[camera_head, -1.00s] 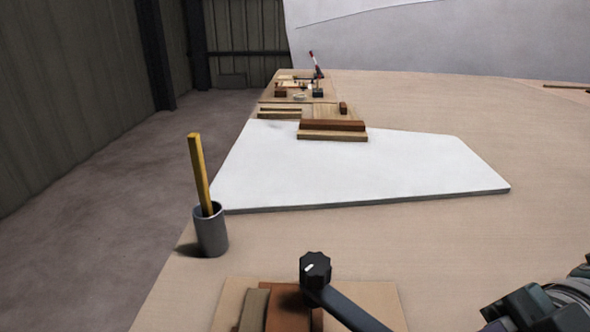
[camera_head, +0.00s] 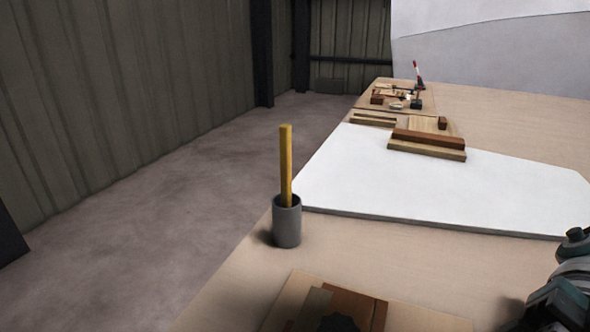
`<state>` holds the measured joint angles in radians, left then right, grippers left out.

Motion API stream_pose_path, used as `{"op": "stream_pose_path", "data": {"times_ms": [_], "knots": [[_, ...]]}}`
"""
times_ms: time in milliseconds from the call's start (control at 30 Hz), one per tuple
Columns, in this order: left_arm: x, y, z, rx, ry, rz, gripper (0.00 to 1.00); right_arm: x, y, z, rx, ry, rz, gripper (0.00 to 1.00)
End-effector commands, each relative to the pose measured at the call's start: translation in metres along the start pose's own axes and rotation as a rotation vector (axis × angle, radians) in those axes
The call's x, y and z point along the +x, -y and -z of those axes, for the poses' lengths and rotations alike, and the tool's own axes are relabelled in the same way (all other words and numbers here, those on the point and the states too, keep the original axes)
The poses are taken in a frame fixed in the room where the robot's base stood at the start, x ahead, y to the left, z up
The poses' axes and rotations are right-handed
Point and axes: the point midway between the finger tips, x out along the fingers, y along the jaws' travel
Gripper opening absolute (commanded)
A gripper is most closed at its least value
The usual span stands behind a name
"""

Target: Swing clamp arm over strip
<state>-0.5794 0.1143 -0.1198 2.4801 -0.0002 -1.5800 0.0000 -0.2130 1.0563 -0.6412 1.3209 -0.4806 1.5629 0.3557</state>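At the bottom edge lies a board (camera_head: 425,318) carrying a red-brown strip (camera_head: 358,305) beside an olive-brown strip (camera_head: 312,308). A dark knob (camera_head: 338,323), seemingly the clamp arm's, shows at the very bottom, overlapping the strips in the picture. The rest of the clamp arm is cut off, so I cannot tell its angle or whether it touches a strip. Part of my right arm shows at the lower right, right of the board. No fingertips of mine can be made out, and my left gripper is out of view.
A grey cup (camera_head: 287,222) holding an upright yellow stick (camera_head: 286,165) stands near the table's left edge. A large white panel (camera_head: 350,185) lies behind it, with stacked wooden strips (camera_head: 427,144) on top. Small parts and a red-tipped tool (camera_head: 417,72) sit farther back.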

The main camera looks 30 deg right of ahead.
Motion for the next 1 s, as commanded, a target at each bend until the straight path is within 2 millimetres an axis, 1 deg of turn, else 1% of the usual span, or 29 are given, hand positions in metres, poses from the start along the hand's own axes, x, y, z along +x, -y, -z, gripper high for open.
{"op": "stream_pose_path", "data": {"times_ms": [567, 600, 833, 1000], "knots": [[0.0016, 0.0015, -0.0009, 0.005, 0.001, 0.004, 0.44, -0.0028, 0.0033, -0.0007, 0.001, 0.003, 0.015, 0.0], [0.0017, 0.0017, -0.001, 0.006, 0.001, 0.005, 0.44, -0.0027, 0.0033, -0.0008, 0.001, 0.003, 0.014, 0.35], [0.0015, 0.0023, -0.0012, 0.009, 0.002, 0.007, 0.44, -0.0024, 0.003, 0.0, 0.0, -0.001, 0.014, 0.6], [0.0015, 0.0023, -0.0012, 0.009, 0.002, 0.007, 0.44, -0.0022, 0.0029, 0.0004, 0.0, -0.002, 0.014, 0.6]]}}
